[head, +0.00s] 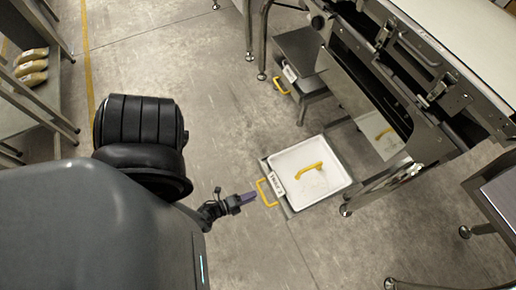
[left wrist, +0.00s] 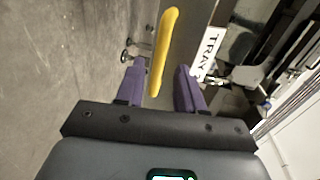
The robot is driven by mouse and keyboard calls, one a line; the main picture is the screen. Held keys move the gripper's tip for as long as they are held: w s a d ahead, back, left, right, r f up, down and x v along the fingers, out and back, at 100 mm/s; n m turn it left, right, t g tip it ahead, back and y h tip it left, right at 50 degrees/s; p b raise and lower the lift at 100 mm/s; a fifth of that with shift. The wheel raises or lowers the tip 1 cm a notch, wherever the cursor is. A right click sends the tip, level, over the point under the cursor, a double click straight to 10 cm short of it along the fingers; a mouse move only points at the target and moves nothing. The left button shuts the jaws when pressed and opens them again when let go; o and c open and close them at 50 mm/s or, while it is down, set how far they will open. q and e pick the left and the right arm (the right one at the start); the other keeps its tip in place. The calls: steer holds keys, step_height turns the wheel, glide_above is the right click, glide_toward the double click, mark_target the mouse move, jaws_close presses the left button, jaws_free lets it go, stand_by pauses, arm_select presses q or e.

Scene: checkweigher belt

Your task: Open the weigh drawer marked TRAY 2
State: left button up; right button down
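The near weigh drawer (head: 289,208) stands out from under the machine, its white tray (head: 338,183) exposed. A white label (head: 276,183) sits at its front; in the left wrist view the label (left wrist: 209,46) reads TRAY, with its number not readable. The drawer's yellow bar handle (head: 266,193) also shows in the left wrist view (left wrist: 165,48). My left gripper (head: 249,198) is at this handle. In the left wrist view its purple fingers (left wrist: 158,86) are apart, with the handle's near end between them and gaps beside it. My right gripper is in neither view.
A yellow handle-shaped piece (head: 312,167) lies in the white tray. Another drawer unit (head: 303,48) with a yellow handle (head: 281,85) stands farther back. The steel machine frame (head: 430,142) is at the right. A shelf with packages (head: 32,67) is at far left. Floor between is clear.

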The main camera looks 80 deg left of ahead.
arm_select(q)
steer(key=shift+v, duration=2.6)
steer(key=shift+p, duration=0.3)
